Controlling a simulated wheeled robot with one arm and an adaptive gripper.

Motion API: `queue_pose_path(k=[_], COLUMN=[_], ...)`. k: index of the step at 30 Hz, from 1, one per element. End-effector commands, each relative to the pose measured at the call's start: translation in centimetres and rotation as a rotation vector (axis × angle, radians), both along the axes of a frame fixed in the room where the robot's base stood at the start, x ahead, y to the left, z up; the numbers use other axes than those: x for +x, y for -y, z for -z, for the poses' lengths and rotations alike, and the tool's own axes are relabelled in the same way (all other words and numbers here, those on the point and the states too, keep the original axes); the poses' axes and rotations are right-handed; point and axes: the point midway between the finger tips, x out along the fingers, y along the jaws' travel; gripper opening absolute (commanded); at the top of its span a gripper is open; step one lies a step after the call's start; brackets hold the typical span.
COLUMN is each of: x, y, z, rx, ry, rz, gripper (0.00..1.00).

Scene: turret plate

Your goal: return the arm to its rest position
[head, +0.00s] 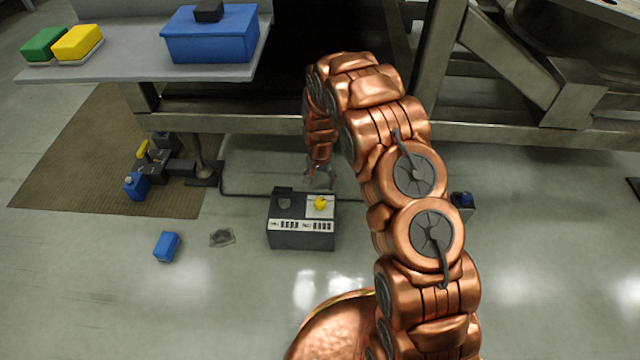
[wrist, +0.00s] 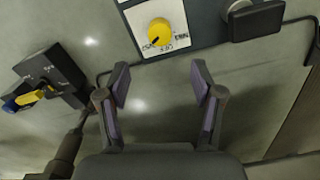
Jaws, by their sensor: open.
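My copper-coloured arm rises from the bottom of the head view, bends over at the top and hangs down. My gripper (head: 320,176) is at its end, just behind the dark control box (head: 302,238). In the wrist view my gripper (wrist: 160,82) shows its two fingers apart with nothing between them. The control box carries a yellow knob (head: 320,203), which shows in the wrist view (wrist: 159,32) beyond the fingertips, apart from them.
A grey shelf (head: 130,66) at the upper left holds a blue box (head: 210,38) and green and yellow blocks. A steel frame (head: 240,124) crosses behind the arm. A blue block (head: 167,246) lies on the floor. Open floor lies at the right front.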

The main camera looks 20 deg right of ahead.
Motion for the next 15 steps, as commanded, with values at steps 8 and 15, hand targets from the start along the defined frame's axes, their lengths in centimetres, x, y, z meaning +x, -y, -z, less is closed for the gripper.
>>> queue_pose_path(k=[8,15], x=[-0.01,-0.11], y=[-0.01,0.04], z=[0.03,-0.89], rx=[0.0,-0.001], ry=[0.0,-0.001], rz=[0.0,-0.004], gripper=[0.66,0.66])
